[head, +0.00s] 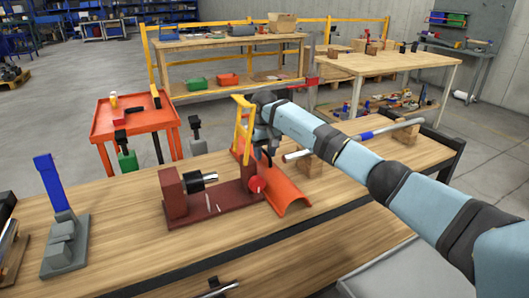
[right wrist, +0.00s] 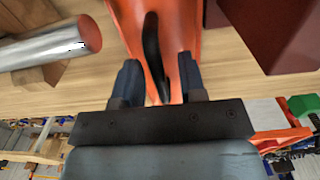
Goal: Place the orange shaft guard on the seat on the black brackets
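The orange shaft guard (head: 290,197) is a curved trough lying on the wooden table, just right of a dark red machine base (head: 215,217). It also shows in the right wrist view (right wrist: 124,18), with a black curved handle (right wrist: 153,45) on it. My right gripper (head: 264,150) is over the guard. In the right wrist view its two fingers (right wrist: 158,75) stand on either side of the handle, with a gap visible, so it looks open around it. The machine has a silver and black coupling (head: 201,182) and a red disc (head: 257,184). I cannot make out the black brackets clearly. My left gripper is not in view.
A silver shaft (head: 385,131) rests on wooden blocks (head: 309,167) to the right; its red end shows in the right wrist view (right wrist: 88,33). A blue and grey stand (head: 60,225) is at the left. A yellow frame (head: 243,125) is behind my gripper.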

